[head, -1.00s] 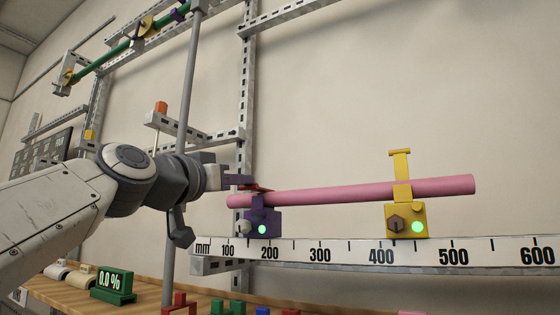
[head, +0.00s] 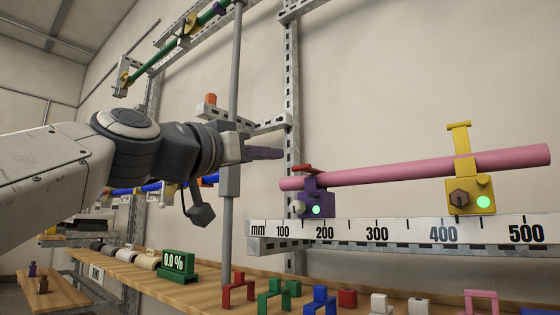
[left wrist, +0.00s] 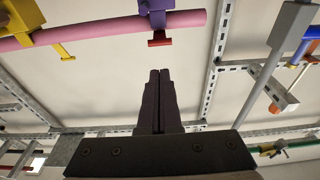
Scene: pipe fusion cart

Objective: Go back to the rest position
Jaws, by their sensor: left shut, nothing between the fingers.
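My left gripper (head: 266,153) is shut and empty in the head view, left of and a little above the near end of the pink pipe (head: 400,171). In the left wrist view its two dark fingers (left wrist: 158,85) lie together, apart from the pipe (left wrist: 120,30). The pipe rests in a purple clamp (head: 315,203) with a red lever and a yellow clamp (head: 470,198), each showing a green light. My right gripper is in no view.
A millimetre ruler (head: 400,231) runs below the clamps. A grey vertical pole (head: 232,80) stands close to my left wrist. The wooden shelf (head: 205,290) below carries coloured brackets and a green 0.0 % display (head: 177,265). A green pipe (head: 160,60) hangs at upper left.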

